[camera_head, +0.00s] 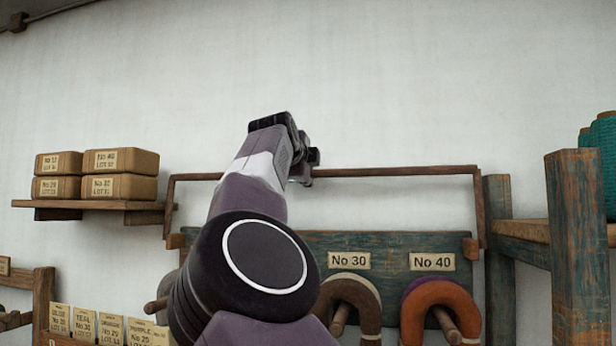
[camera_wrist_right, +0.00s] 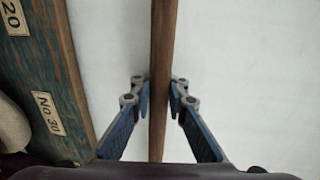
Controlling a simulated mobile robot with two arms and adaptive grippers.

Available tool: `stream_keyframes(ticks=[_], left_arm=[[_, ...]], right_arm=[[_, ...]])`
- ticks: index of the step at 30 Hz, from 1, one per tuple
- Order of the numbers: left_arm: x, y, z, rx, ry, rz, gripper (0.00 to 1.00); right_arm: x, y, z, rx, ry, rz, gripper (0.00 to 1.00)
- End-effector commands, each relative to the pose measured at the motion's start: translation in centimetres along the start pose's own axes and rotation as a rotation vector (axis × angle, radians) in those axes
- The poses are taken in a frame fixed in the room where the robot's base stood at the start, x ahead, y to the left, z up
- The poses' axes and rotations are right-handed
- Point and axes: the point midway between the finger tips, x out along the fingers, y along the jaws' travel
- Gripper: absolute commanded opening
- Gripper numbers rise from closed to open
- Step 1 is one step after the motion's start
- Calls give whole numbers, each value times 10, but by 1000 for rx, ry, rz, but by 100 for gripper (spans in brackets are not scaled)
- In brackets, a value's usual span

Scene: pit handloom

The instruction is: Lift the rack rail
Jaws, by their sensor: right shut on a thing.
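The rack rail (camera_head: 400,171) is a thin brown wooden bar running across above the blue-green peg board (camera_head: 400,245). Side arms come down from its two ends beside the board. My right gripper (camera_head: 304,170) is at the rail near its middle, partly hidden behind my own arm. In the right wrist view the rail (camera_wrist_right: 161,60) runs upright between the two fingers of my right gripper (camera_wrist_right: 161,98), which is shut on it. My left gripper is not in view.
Yarn hanks, brown-grey (camera_head: 350,290) and orange (camera_head: 440,295), hang on pegs under number labels. A shelf (camera_head: 90,204) with wrapped boxes (camera_head: 120,160) is at left. A worn post (camera_head: 578,240) stands at right. The wall above the rail is clear.

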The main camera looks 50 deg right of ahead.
Motion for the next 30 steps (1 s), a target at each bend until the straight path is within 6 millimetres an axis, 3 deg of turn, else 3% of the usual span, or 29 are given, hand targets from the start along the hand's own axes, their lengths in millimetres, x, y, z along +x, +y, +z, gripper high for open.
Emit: stream_keyframes(ticks=[17, 18, 24, 30], left_arm=[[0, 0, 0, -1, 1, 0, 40], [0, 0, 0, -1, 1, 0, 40], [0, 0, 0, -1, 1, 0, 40], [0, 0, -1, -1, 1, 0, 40]], right_arm=[[1, 1, -2, 0, 2, 2, 0], [1, 1, -2, 0, 2, 2, 11], [1, 1, -1, 0, 2, 2, 33], [0, 0, 0, 0, 1, 1, 33]])
